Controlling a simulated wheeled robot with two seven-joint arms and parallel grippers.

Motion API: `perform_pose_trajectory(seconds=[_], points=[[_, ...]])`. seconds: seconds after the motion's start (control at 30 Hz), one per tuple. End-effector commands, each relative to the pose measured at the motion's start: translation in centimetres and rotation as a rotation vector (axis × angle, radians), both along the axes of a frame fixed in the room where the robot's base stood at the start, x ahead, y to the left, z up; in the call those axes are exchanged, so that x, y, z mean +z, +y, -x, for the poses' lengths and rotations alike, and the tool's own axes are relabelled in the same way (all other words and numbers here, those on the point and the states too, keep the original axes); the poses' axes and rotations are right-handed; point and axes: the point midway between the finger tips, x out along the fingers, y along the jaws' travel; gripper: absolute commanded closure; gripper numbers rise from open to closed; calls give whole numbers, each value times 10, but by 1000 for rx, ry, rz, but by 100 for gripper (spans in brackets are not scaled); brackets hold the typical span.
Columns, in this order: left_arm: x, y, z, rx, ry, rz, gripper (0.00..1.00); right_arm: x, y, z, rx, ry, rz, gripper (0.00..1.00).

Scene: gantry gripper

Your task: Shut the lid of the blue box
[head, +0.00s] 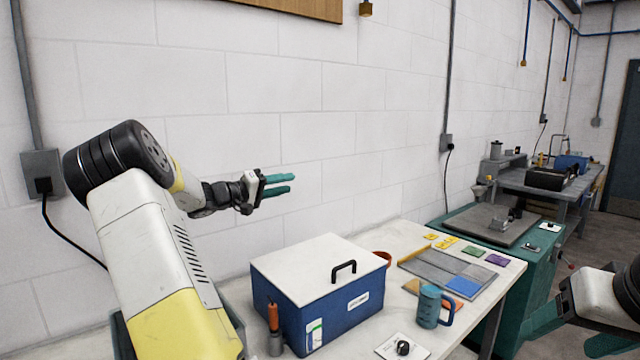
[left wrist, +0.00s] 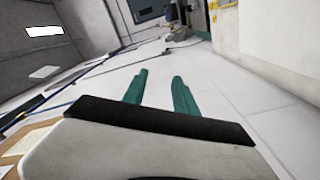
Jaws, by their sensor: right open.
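The blue box (head: 335,325) stands on the white table in the head view. Its white lid (head: 310,268), with a black handle (head: 343,268), lies flat over the top, and I see no gap along the front. My left gripper (head: 282,185) is above and behind the box's left part, well clear of the lid. Its two teal fingers are apart and empty; they also show in the left wrist view (left wrist: 158,82). My right gripper (head: 545,322) is at the lower right, beyond the table's right edge, open, and partly hard to make out against the teal bench.
A screwdriver in a holder (head: 275,335) stands at the box's front left corner. A blue mug (head: 430,306) and a plate with a black knob (head: 402,347) are to its right. A grey board (head: 450,268) lies further right. A wall rises behind.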

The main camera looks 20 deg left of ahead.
Motion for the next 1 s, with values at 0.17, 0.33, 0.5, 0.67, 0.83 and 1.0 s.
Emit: perform_pose_trajectory(seconds=[0.17, 0.33, 0.5, 0.67, 0.83, 1.0], points=[[-1, 14, 24, 2, 2, -1, 66, 0, 0, 0, 0, 0, 0, 33], [-1, 17, 33, 0, 1, 0, 66, 0, 0, 0, 0, 0, 0, 33], [-1, 18, 34, 0, 1, 0, 66, 0, 0, 0, 0, 0, 0, 33], [-1, 18, 34, 0, 1, 0, 66, 0, 0, 0, 0, 0, 0, 33], [-1, 15, 33, -5, 5, -2, 66, 0, 0, 0, 0, 0, 0, 33], [-4, -42, 27, -97, 92, -49, 66, 0, 0, 0, 0, 0, 0, 33]])
